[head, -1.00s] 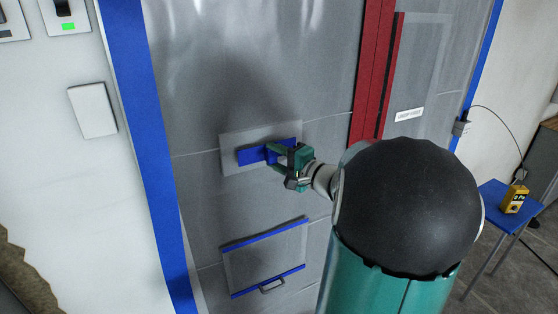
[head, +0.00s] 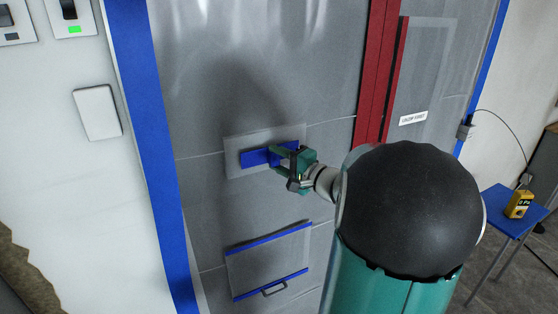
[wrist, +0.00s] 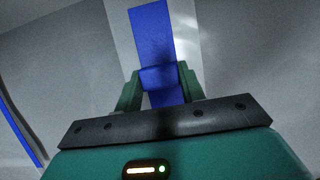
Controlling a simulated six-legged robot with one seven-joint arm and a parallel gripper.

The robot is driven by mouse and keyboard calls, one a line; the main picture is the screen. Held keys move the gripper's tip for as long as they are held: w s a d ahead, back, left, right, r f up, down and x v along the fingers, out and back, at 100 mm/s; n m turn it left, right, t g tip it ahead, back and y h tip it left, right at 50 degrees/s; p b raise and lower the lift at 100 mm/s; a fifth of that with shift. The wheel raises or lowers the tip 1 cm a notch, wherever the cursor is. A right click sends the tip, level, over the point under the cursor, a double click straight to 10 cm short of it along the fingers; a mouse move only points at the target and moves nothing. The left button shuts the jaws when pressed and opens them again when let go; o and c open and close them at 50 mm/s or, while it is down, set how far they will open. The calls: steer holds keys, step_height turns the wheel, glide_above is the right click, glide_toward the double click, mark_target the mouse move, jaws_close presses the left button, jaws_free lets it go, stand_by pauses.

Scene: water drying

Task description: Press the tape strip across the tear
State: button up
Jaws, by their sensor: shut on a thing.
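The blue tape strip (head: 254,158) lies level against a paler rectangular patch (head: 236,143) on the grey plastic sheet. My gripper (head: 283,155) is shut on the strip near its right part, close to the sheet. In the wrist view the strip (wrist: 151,35) runs out from between the green fingers (wrist: 160,84) over the pale patch. I cannot tell how much of the strip touches the sheet. The tear itself cannot be made out; the strip and gripper cover part of the patch.
A flap with blue-taped edges (head: 268,232) and a small handle is below. A red zipper strip (head: 376,80) runs down the sheet to the right. Blue border tape (head: 150,130) is at left. A blue stool (head: 505,205) holds a yellow meter (head: 519,205).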

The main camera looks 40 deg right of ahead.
steer(key=shift+w+d, duration=0.2)
steer(key=shift+w, duration=0.65)
stand_by(0.5)
steer(key=o, duration=1.1)
steer(key=s+d, duration=0.1)
steer(key=s, duration=1.2)
steer(key=shift+s+d, duration=0.25)
steer(key=shift+s, duration=0.15)
